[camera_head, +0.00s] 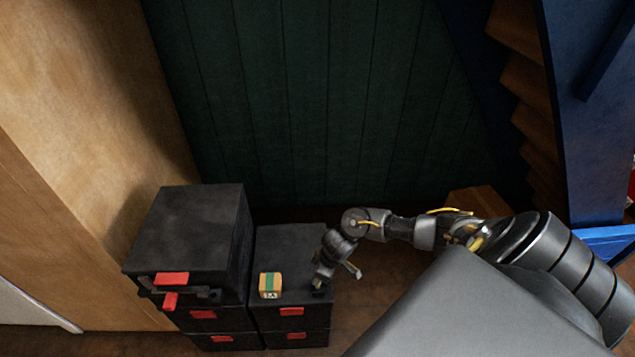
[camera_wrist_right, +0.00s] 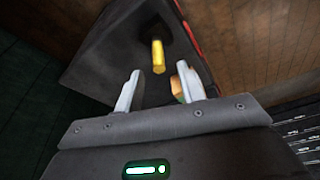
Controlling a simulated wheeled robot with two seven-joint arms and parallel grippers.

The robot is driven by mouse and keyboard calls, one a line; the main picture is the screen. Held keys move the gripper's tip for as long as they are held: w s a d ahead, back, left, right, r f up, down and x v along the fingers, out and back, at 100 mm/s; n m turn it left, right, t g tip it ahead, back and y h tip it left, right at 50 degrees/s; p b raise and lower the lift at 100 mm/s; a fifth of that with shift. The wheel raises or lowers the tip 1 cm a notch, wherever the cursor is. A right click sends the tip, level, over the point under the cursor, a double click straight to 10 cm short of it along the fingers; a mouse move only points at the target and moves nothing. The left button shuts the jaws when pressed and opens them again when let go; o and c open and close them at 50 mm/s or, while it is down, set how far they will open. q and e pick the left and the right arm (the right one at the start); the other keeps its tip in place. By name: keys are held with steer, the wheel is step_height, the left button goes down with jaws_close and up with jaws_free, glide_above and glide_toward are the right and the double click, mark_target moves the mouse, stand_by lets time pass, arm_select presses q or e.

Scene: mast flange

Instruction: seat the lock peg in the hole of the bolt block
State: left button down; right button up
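The yellow peg (camera_wrist_right: 158,57), which I take for the lock peg, stands on the dark box top in the right wrist view. It is just beyond my right fingertips and lies between them in the picture; I see no contact. My right gripper (camera_wrist_right: 156,80) is open. In the head view my right gripper (camera_head: 337,276) is over the right edge of the lower black stack, and I cannot make out the peg there. A grey bolt fitting (camera_head: 187,292) with red parts, perhaps the bolt block, is on the front of the taller stack; its hole cannot be made out. My left gripper is not in view.
A wooden panel (camera_head: 90,110) stands far left, a blue structure (camera_head: 590,120) right.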

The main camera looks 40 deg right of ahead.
steer(key=shift+b+x, duration=0.35)
steer(key=shift+x, duration=2.3)
steer(key=shift+s, duration=0.1)
steer(key=shift+c, duration=0.3)
jaws_close()
